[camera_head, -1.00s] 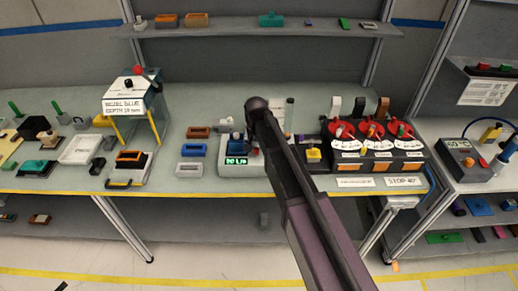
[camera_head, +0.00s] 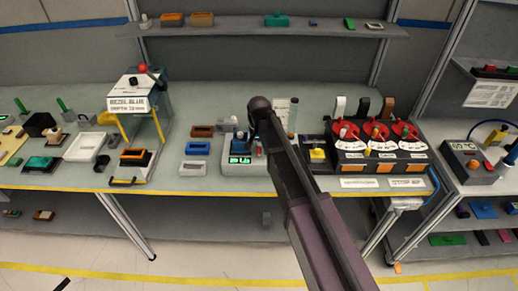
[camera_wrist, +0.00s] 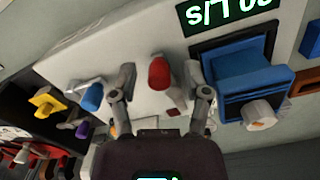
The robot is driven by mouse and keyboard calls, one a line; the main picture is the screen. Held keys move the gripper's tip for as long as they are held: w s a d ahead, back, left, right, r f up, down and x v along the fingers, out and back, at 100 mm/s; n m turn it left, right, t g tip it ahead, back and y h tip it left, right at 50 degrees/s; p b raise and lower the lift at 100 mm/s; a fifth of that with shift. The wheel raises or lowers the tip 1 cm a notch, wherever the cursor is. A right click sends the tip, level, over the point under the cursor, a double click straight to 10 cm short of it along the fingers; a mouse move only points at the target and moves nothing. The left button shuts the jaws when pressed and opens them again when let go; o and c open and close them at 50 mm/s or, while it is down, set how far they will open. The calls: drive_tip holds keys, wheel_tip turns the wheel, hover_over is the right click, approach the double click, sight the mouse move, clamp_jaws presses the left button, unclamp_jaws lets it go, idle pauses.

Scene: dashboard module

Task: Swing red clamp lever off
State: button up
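The red clamp lever (camera_wrist: 159,73) shows in the wrist view as a red rounded handle standing on a pale fixture (camera_wrist: 110,55). My gripper (camera_wrist: 163,95) is open, with one finger on each side of the lever. I see gaps between the lever and both fingers; how far they reach down is unclear. A blue part (camera_wrist: 245,78) sits in a dark-framed recess of the fixture, beside the right finger. In the head view my arm hides much of the fixture (camera_head: 237,171) and my fingertips.
A green-digit display (camera_wrist: 232,10) is on the fixture. A yellow knob (camera_wrist: 45,101) and a blue knob (camera_wrist: 91,97) lie left of my gripper. Red dials (camera_head: 377,131) stand to the right on the bench, and blue and brown trays (camera_head: 197,148) to the left.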

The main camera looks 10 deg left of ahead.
drive_tip(key=shift+d+n, duration=0.15)
drive_tip(key=shift+n, duration=0.15)
idle(0.4)
